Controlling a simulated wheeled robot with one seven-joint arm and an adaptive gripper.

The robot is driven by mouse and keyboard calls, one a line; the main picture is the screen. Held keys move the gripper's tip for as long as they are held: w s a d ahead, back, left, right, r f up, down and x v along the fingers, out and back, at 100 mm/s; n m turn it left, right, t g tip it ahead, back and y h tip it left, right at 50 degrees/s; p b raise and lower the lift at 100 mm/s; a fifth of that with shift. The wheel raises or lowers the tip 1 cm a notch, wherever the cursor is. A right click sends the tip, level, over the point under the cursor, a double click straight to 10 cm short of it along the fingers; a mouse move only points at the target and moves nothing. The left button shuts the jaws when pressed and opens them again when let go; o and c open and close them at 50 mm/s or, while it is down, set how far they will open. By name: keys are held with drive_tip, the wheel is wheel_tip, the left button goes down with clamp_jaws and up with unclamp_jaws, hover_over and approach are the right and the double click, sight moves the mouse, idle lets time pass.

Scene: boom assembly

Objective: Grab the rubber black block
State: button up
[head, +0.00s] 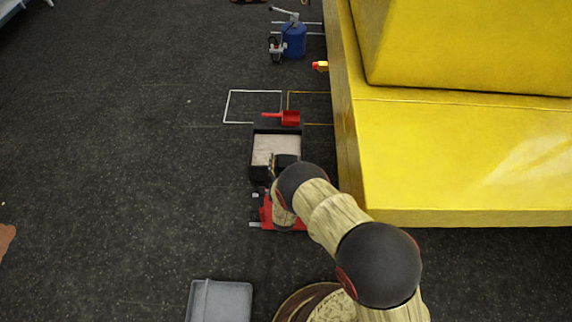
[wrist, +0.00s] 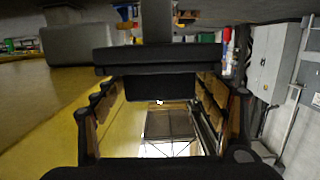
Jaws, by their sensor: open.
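My gripper (head: 286,161) shows as a dark shape past the end of my arm, over the near part of a black open bin; my arm hides part of it. In the wrist view my gripper (wrist: 163,100) is open, its wood-coloured fingers wide apart at left and right. A wide black block shape (wrist: 155,58) crosses the view ahead of the fingers, with a smaller dark part below it. I cannot tell whether this is the rubber black block or part of my gripper. No rubber black block can be told apart for certain in the head view.
The black bin (head: 257,170) has a pale inside. A red scoop (head: 290,117) lies beyond it, and a red object (head: 267,212) is partly under my arm. A large yellow structure (head: 450,150) bounds the right. A grey container (head: 220,300) stands front left.

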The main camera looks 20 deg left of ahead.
drive_tip(key=shift+c, duration=0.6)
drive_tip(key=c, duration=1.3)
